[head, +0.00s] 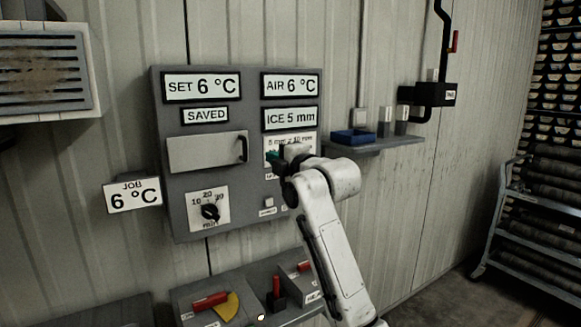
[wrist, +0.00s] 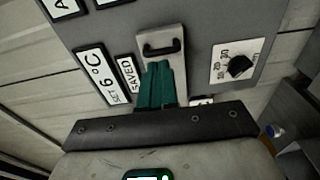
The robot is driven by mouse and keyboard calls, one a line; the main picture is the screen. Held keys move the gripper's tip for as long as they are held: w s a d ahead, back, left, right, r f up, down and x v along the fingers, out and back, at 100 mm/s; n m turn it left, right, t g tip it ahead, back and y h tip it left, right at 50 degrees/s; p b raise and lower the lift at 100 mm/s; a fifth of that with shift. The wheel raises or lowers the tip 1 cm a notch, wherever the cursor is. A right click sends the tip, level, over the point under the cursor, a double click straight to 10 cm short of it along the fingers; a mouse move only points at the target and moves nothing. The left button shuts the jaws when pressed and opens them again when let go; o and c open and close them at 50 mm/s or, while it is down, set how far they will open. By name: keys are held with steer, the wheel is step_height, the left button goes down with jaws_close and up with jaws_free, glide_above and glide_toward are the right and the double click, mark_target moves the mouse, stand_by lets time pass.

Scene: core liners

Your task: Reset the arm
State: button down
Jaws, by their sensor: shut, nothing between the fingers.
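My arm reaches up from the bottom of the head view to the grey control panel (head: 250,190) on the wall. My gripper (head: 270,156) has green fingers and is in front of the panel's right half; its body covers part of a label there. In the wrist view the green fingers (wrist: 161,68) are together and empty, in front of the light cover (wrist: 165,65) with a black handle. Whether they touch the panel cannot be told. In the head view the cover (head: 205,152) is closed flat on the panel.
The panel displays read SET 6 °C, AIR 6 °C, ICE 5 mm and SAVED. A dial (head: 210,211) sits low on the panel. A console with a red lever (head: 210,301) stands below. A shelf with a blue tray (head: 353,136) is to the right. A rack (head: 535,220) stands far right.

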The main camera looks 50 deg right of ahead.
steer(key=v, duration=0.3)
steer(key=b+v, duration=0.1)
steer(key=v, duration=0.1)
steer(key=shift+s+d, duration=0.1)
steer(key=shift+d, duration=0.2)
steer(key=s+a+f+m+g+y, duration=0.1)
steer(key=s+a+f+m+g, duration=0.3)
steer(key=f, duration=0.7)
steer(key=s+a+f+m+g+y, duration=0.15)
steer(key=a+f, duration=0.35)
steer(key=f, duration=0.5)
steer(key=s+a+f+m+g+y, duration=0.1)
steer(key=s+a+f+m+g, duration=0.3)
steer(key=f, duration=0.7)
steer(key=s+a+f+m+g, duration=0.3)
steer(key=s+f, duration=0.6)
steer(key=s, duration=0.5)
steer(key=s+a+f+m+g, duration=0.3)
steer(key=s+f, duration=0.6)
steer(key=s, duration=0.5)
steer(key=shift+a+g, duration=0.45)
steer(key=shift+a, duration=0.7)
steer(key=shift+f+m, duration=0.15)
steer(key=shift+m, duration=0.1)
